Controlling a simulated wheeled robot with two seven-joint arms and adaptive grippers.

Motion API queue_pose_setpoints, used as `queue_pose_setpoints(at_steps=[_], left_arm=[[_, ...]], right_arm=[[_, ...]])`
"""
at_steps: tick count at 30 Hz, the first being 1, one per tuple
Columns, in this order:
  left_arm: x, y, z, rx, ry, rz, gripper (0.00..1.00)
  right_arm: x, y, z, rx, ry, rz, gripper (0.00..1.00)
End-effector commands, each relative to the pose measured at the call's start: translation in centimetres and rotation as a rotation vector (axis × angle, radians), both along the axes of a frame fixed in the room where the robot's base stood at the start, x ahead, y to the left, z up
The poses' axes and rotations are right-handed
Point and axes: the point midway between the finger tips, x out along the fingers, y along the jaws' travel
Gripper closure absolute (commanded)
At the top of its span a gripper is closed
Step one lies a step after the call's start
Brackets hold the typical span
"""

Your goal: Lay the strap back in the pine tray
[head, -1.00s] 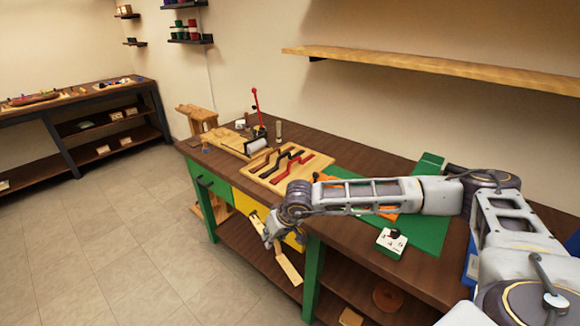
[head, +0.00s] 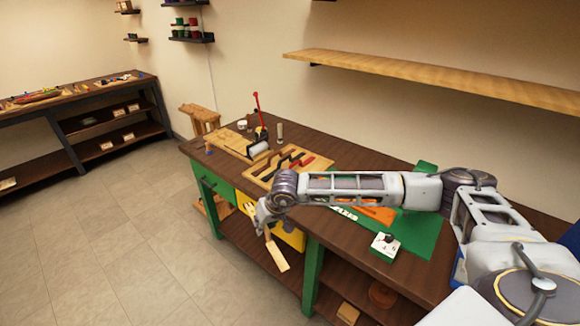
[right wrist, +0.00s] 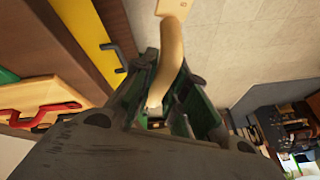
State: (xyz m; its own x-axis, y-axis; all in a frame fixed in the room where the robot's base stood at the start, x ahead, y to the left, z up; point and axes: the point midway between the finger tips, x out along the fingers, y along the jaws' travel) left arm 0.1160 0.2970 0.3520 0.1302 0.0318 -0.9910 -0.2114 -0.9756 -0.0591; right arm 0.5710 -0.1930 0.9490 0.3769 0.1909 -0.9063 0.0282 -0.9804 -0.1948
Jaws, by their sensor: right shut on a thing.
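The tan strap (head: 277,254) hangs from my right gripper (head: 264,216) in front of the bench, below the bench top's height. In the right wrist view the strap (right wrist: 172,45) runs out from between the fingers of my right gripper (right wrist: 163,100), which is shut on it. Its far end is wider, with a small mark like a hole. The pine tray (head: 257,179) lies on the bench top behind the gripper, with black and red strap-like pieces on it. My wrist hides part of its near right side. My left gripper is not in view.
The bench (head: 345,153) has a yellow drawer (head: 291,237) and a green front. A red-levered tool (head: 258,145) stands left of the tray. The floor in front is clear.

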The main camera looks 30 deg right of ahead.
Motion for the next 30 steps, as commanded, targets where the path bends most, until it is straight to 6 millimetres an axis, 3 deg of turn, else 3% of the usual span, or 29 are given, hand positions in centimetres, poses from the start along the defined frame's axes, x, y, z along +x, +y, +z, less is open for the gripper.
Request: queue_pose_setpoints(at_steps=[9,20,30], left_arm=[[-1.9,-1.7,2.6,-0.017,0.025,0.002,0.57],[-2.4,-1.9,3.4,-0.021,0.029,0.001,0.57],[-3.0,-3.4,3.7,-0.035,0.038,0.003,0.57]], right_arm=[[3.3,-2.2,3.2,-0.002,0.004,-0.201,1.0],[4.8,-4.6,4.2,-0.002,0.015,-0.513,1.0],[5.4,-6.4,4.6,-0.001,0.024,-0.812,1.0]])
